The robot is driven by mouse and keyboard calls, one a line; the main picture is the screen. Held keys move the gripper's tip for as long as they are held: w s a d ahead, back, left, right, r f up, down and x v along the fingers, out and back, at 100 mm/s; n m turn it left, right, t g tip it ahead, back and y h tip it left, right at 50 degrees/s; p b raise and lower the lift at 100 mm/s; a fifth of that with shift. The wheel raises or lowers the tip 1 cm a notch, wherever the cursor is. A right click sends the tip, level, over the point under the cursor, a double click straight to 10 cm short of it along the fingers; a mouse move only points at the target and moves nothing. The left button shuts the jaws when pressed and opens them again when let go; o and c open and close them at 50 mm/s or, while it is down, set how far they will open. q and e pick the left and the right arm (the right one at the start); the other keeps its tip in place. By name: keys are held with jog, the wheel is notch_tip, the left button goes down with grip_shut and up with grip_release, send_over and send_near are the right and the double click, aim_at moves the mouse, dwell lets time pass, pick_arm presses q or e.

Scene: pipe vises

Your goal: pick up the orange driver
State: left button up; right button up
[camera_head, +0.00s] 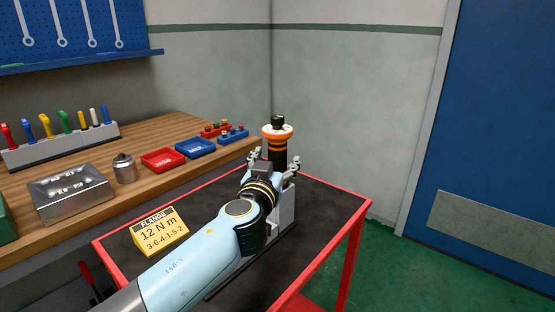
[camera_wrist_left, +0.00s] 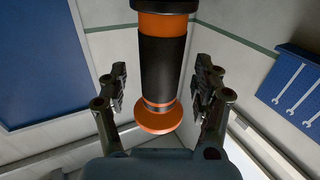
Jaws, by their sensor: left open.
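The orange driver (camera_head: 277,136) stands upright at the far side of the red-edged cart, with a black body, orange bands and a dark top. My left gripper (camera_head: 274,163) is at it and hides its lower part in the head view. In the left wrist view the driver (camera_wrist_left: 162,62) shows as a black and orange cylinder with an orange flange, between the two open fingers of my left gripper (camera_wrist_left: 162,88). A gap shows on each side of it. My right gripper is in neither view.
A grey block (camera_head: 286,208) stands beside my left wrist on the cart (camera_head: 330,205). A yellow "12 N m" sign (camera_head: 160,233) sits on the cart's left. The wooden bench (camera_head: 150,140) behind holds red and blue trays, a metal box and several coloured-handled tools.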

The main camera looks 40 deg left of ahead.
pick_arm(q)
jog(key=shift+x, duration=1.1)
grip_shut()
